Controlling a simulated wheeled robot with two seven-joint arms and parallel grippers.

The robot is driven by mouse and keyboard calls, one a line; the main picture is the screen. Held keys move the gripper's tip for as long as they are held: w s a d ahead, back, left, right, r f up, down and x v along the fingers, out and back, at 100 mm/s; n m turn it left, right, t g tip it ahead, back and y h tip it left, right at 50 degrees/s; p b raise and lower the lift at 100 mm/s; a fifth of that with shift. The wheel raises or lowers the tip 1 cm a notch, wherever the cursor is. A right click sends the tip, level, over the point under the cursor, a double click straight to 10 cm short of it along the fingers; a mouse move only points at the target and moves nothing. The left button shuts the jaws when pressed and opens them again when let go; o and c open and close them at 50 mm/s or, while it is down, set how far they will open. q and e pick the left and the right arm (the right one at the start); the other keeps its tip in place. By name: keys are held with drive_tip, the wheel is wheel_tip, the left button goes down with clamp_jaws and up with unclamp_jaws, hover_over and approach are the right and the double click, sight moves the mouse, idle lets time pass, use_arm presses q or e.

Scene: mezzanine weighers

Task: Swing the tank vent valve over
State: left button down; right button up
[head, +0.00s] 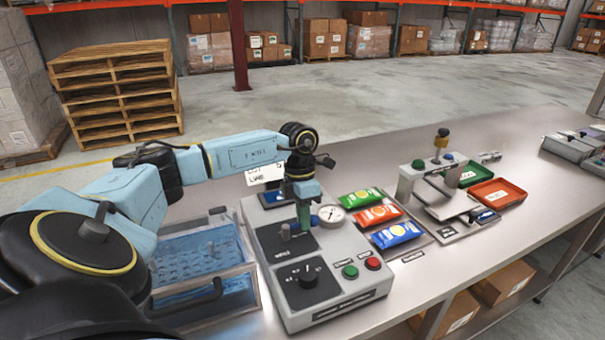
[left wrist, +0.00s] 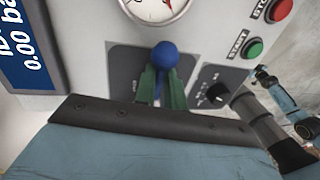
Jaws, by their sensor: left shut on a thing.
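The control unit (head: 325,262) is a grey box on the bench, with a round gauge (head: 332,213) on top. My left gripper (head: 304,222) points down over its top plate. In the left wrist view, the green fingers (left wrist: 162,88) of my left gripper are shut on a lever with a blue ball knob (left wrist: 165,55), which I take as the tank vent valve. The knob sticks out past the fingertips; the lever's base is largely hidden. The gauge (left wrist: 158,8) and a display (left wrist: 25,50) reading 0.00 bar show beside it. My right gripper is not in view.
A clear tank of blue water (head: 203,258) stands left of the unit. A black dial (head: 308,278), green button (head: 350,271) and red button (head: 373,263) are near the front. Coloured packets (head: 378,215) and a weighing stand (head: 440,190) lie to the right.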

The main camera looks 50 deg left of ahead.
use_arm(q)
drive_tip(key=shift+w+d+r, duration=0.25)
drive_tip(key=shift+w, duration=0.15)
drive_tip(key=c, duration=1.7)
unclamp_jaws()
drive_tip(key=o, duration=0.5)
drive_tip(key=shift+w+d+f, duration=0.1)
drive_tip(key=shift+w+f, duration=0.05)
drive_tip(key=shift+w, duration=0.1)
drive_tip(key=shift+c, duration=0.2)
drive_tip(key=shift+s+a, duration=0.2)
drive_tip(key=shift+s, duration=0.1)
wheel_tip(320, 180, up, 13)
drive_tip(key=a, duration=0.2)
drive_tip(key=shift+w+a, duration=0.2)
drive_tip(key=shift+w, duration=0.2)
